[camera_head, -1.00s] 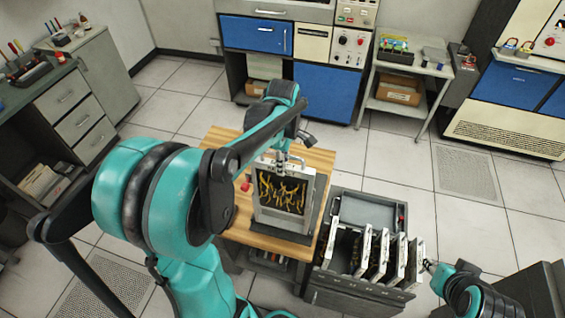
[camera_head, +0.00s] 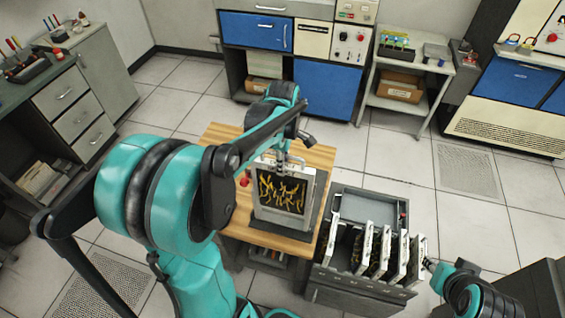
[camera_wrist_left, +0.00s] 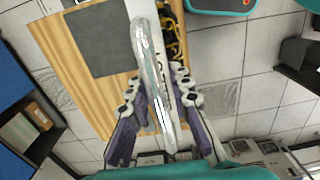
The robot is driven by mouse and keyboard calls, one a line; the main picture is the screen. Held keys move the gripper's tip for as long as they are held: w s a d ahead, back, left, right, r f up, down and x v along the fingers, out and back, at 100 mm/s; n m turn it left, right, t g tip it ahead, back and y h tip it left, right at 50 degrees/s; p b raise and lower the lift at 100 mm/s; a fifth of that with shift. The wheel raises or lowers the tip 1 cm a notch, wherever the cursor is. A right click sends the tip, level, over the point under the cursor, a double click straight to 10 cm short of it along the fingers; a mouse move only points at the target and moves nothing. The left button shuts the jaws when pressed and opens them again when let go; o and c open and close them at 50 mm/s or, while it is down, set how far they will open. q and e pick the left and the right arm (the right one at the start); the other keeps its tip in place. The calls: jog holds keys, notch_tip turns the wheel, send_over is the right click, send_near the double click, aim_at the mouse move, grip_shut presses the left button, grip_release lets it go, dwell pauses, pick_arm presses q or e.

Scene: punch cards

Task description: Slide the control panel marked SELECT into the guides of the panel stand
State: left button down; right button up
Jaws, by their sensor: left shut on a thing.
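My left gripper (camera_head: 287,162) is shut on the handle at the top of a pale-framed control panel (camera_head: 258,195). The panel is upright, with yellow wiring on its dark face. In the left wrist view my left gripper (camera_wrist_left: 158,95) has its fingers either side of the silver handle (camera_wrist_left: 150,60). The panel stand (camera_head: 280,233) shows as a dark base below the panel on the wooden table. I cannot tell whether the panel's edges are inside its guides. No SELECT marking is legible. My right gripper (camera_head: 430,265) is beside the panel rack, its jaws too small to read.
A grey rack (camera_head: 350,290) holding several upright panels (camera_head: 388,255) stands right of the wooden table (camera_head: 222,137). A small red knob (camera_head: 244,183) is left of the panel. Blue-fronted cabinets (camera_head: 325,95) stand at the back. Tiled floor is clear between.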

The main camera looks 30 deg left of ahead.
jog(key=shift+f+b, duration=1.75)
jog(key=shift+f, duration=0.25)
jog(key=shift+s+d+f+b, duration=0.1)
jog(key=shift+s+f+b, duration=0.1)
jog(key=shift+f+b, duration=0.3)
jog(key=shift+s+d+f+b, duration=0.15)
jog(key=shift+f+b, duration=0.25)
jog(key=shift+b, duration=0.2)
jog(key=shift+a, duration=0.1)
